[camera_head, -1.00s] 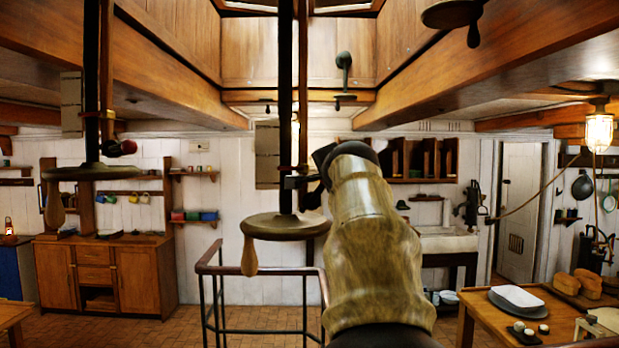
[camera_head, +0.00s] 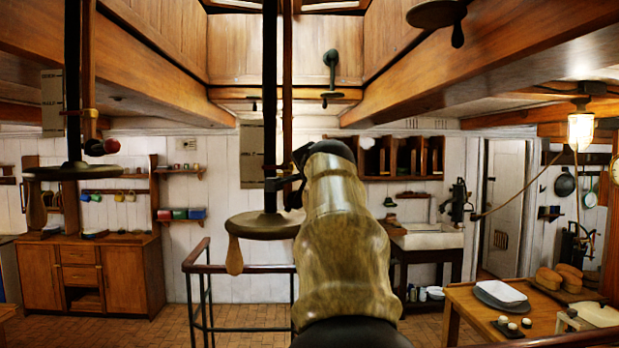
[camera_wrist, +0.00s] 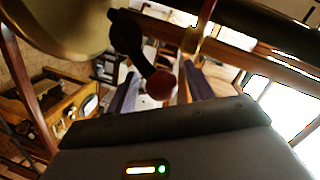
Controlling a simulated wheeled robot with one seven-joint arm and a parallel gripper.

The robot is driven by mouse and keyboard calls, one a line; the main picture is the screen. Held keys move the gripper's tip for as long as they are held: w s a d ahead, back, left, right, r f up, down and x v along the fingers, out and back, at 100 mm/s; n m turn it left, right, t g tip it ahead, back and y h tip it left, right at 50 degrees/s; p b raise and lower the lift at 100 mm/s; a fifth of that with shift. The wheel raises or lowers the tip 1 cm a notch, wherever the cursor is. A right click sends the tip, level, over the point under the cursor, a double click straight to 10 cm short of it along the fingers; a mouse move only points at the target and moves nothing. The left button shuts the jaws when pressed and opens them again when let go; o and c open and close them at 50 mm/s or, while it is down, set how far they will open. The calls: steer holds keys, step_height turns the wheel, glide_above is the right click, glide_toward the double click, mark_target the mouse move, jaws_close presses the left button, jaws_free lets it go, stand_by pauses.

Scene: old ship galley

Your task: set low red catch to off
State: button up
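In the wrist view a dark curved lever with a dull red ball end (camera_wrist: 160,85) shows just ahead of my gripper (camera_wrist: 160,90). My two grey fingers stand apart on either side of the red ball in the picture; I cannot tell whether they touch it. In the head view my gripper (camera_head: 294,188) is beside the central dark column (camera_head: 269,100), just above its round handwheel (camera_head: 264,225). The catch there is mostly hidden behind my arm. Another red-ended catch (camera_head: 103,146) sits on the left column, above its handwheel (camera_head: 72,171).
A wooden pole (camera_head: 287,80) runs beside the central column. A railing (camera_head: 196,265) stands below the central handwheel. A table (camera_head: 462,300) with bread and dishes is at the right. A wooden cabinet (camera_head: 125,275) stands at the back left. Beams cross overhead.

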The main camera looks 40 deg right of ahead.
steer(key=shift+s, duration=0.1)
steer(key=b+v, duration=0.6)
steer(key=v, duration=1.1)
steer(key=shift+s, duration=0.15)
steer(key=shift+c, duration=0.4)
